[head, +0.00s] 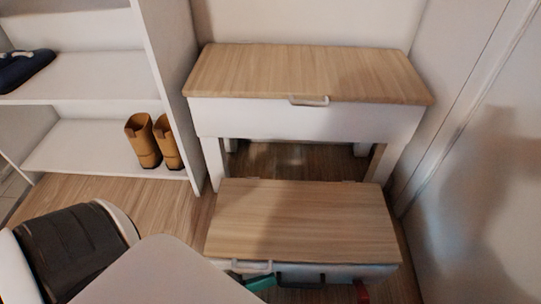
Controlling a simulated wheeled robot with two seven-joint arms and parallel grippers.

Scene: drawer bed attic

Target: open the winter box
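Two boxes with wooden lids are in the head view, and no label shows which is the winter box. The upper box (300,75) stands on white legs, with a pale handle (309,101) at its front edge. The lower box (300,220) sits in front of it near the floor, with a pale handle (251,267) left of its front middle. Both lids look shut. A dark shape (300,276) with green and red pieces beside it shows at the lower box's front; I cannot tell what it is. I cannot make out my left gripper's fingers. My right gripper is not in view.
A white shelf unit (95,75) stands at the left, with brown boots (153,142) on its low shelf and a dark blue shoe (24,69) above. A wall (480,190) closes the right side. Wooden floor (110,195) is clear before the shelves.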

